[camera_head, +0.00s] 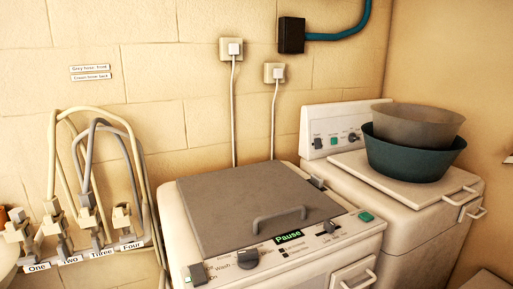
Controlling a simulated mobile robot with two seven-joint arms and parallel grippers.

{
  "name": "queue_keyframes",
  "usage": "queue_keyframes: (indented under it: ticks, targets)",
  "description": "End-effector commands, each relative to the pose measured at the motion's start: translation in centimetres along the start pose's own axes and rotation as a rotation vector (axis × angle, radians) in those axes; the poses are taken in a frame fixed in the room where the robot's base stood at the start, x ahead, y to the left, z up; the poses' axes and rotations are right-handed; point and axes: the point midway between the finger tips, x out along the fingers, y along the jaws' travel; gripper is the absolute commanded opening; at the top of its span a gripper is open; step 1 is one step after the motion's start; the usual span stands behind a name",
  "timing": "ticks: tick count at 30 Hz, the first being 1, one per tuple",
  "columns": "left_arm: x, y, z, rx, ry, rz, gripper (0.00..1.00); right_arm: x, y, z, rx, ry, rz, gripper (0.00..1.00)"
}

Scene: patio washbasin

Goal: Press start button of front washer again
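The front washer (305,265) stands at the lower middle with its grey lid (240,205) shut. Its display (289,237) reads "Pause". A green button (365,216) sits at the right end of its control panel; any label on it is too small to read. The panel also has a dark dial (247,259), a smaller knob (329,226) and a dark switch (198,273) at the left end. Neither of my grippers is in view.
A second washer (415,225) stands behind to the right, with a grey basin (418,124) stacked in a teal basin (413,155) on its lid. Taps with hoses (75,235), labelled One to Four, are at left. Two plugged wall sockets (231,48) (274,72) are above.

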Motion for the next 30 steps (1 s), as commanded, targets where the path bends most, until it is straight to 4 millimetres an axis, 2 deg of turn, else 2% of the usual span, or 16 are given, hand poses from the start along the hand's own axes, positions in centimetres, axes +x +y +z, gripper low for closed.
queue_keyframes:
  ticks: [2, 22, 30]
  targets:
    - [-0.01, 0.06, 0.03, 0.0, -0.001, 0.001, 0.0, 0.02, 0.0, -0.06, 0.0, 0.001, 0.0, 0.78]
    - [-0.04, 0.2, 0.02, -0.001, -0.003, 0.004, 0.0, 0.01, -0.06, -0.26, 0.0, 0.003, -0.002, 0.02]
    - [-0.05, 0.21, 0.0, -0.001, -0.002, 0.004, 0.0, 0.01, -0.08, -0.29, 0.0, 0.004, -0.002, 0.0]
